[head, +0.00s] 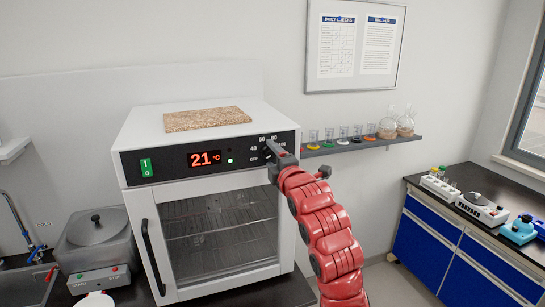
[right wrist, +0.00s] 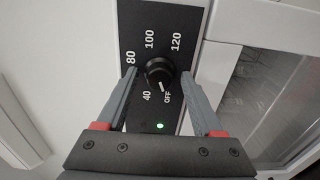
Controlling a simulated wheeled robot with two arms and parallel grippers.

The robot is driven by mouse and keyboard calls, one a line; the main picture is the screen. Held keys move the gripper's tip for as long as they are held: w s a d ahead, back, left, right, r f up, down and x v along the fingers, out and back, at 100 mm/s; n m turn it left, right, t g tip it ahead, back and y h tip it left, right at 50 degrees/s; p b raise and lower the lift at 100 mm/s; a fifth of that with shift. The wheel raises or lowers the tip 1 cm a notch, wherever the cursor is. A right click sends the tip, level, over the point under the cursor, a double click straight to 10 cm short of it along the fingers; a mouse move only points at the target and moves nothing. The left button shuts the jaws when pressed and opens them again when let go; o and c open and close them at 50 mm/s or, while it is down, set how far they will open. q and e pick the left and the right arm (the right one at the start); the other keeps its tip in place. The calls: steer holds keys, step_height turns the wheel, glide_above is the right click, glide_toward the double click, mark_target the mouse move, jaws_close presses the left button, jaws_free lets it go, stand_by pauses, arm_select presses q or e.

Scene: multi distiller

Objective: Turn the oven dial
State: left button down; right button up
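The oven (head: 135,175) is a white box with a glass door, standing on a dark counter. Its black panel has a red display (head: 205,159) reading 21 °C and a lit green light. The black round dial (right wrist: 159,71) shows in the right wrist view, its white mark toward OFF; in the head view it is mostly hidden by my gripper. My right gripper (right wrist: 158,78) is open, its grey fingertips on either side of the dial, with a gap visible on each side. It also shows in the head view (head: 277,152), at the panel's right end. My left gripper is not in view.
A cork-like board (head: 207,119) lies on top of the oven. A grey lidded bath (head: 95,240) stands at its left. A wall shelf (head: 360,143) with glassware is behind my right arm. A blue cabinet (head: 425,245) with lab devices is at right.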

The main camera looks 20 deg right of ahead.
jaws_close()
